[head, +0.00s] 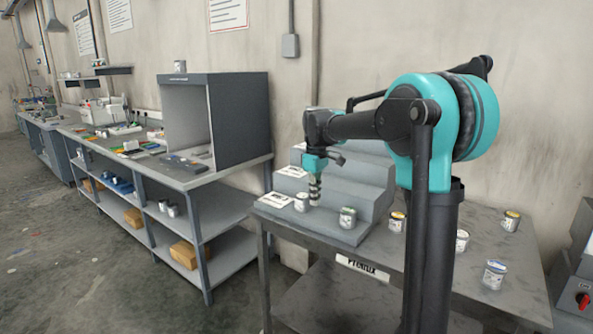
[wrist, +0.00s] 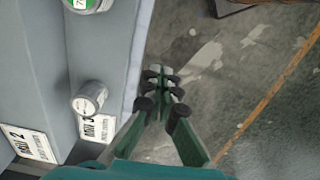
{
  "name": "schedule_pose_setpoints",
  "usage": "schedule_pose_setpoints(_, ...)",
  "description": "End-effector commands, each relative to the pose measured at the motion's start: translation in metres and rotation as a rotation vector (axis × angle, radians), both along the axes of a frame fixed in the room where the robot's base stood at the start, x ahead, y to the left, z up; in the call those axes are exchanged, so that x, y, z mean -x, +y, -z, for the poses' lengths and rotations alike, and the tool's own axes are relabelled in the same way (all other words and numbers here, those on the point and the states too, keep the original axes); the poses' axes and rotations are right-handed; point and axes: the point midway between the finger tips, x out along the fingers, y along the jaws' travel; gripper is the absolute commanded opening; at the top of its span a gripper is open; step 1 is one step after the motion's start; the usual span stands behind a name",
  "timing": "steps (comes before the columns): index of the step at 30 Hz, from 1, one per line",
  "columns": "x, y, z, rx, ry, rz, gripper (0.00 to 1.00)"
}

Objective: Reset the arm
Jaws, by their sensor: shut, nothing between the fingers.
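My gripper (head: 315,194) points down in front of the grey stepped stand (head: 365,182) in the head view. Its fingers are shut and empty; the wrist view shows the fingertips (wrist: 161,84) together, with bare floor behind them. A small white-and-grey can (head: 301,202) stands on the stand's lowest step, beside the fingers in the picture; it also shows in the wrist view (wrist: 88,98). A green-marked can (head: 347,218) stands to its right on the same step. My arm reaches leftward over the table from its upright column.
The stand sits on a dark grey table (head: 520,290), which also holds a yellow-topped can (head: 397,222) and several others on its right. White label cards (head: 275,200) lie on the steps. Left are a workbench (head: 205,180) and a grey booth (head: 238,115).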

Motion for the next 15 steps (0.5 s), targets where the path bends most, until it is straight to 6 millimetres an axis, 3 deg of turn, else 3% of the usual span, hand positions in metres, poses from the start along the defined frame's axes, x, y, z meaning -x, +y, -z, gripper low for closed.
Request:
schedule_pose_setpoints(8,0.020,-0.018,0.017,-0.010,-0.034,0.094,0.00)
schedule_pose_setpoints(15,0.053,-0.043,0.044,-0.027,-0.081,0.229,0.00)
